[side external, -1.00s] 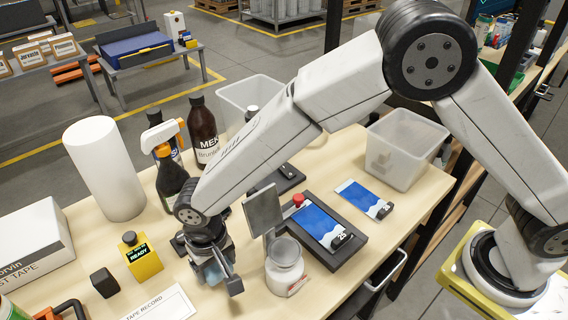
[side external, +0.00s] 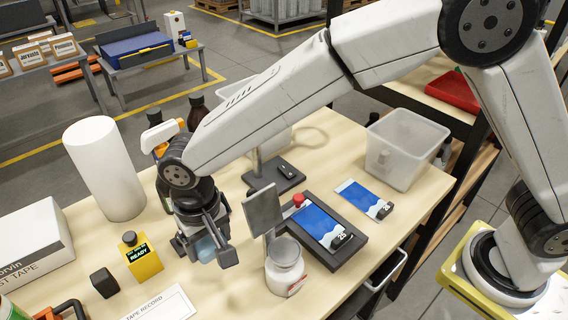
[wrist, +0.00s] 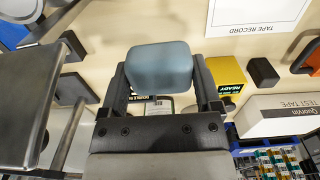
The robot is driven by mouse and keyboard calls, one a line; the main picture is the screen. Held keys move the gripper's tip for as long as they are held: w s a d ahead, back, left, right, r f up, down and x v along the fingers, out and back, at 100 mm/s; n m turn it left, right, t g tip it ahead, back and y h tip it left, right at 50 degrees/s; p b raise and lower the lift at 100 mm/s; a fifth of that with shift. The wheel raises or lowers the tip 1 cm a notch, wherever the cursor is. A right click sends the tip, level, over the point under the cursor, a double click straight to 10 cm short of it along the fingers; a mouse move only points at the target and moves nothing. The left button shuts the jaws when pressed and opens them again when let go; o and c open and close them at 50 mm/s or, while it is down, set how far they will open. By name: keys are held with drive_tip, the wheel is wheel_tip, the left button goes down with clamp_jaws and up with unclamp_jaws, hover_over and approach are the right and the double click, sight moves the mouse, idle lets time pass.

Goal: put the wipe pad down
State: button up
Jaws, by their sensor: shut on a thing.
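The wipe pad is a blue-grey rounded block (wrist: 160,67). My gripper (wrist: 158,85) is shut on it, with one dark finger on each side. In the side external view my gripper (side external: 207,250) points down over the wooden bench between the yellow READY box and the grey plate on a stand. The pad (side external: 205,249) shows there as a small pale-blue patch between the fingers. I cannot tell whether its underside touches the bench.
A yellow READY box (side external: 142,260) and a black block (side external: 104,283) stand left of my gripper. A grey upright plate (side external: 262,209), a jar (side external: 285,267) and a printing frame (side external: 348,256) stand to its right. A TAPE RECORD sheet (side external: 160,304) lies in front.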

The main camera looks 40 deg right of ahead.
wheel_tip(320, 180, up, 12)
drive_tip(key=f, duration=0.1)
drive_tip(key=w+d+m, duration=0.4)
drive_tip(key=w+d, duration=0.2)
drive_tip(key=d, duration=0.7)
drive_tip(key=m, duration=1.4)
hover_over(410, 143)
drive_tip(key=s+a, duration=0.2)
drive_tip(key=a, duration=0.2)
drive_tip(key=f, duration=0.9)
drive_tip(key=shift+w+f, duration=0.2)
drive_tip(key=shift+f, duration=3.6)
drive_tip(key=shift+f, duration=0.1)
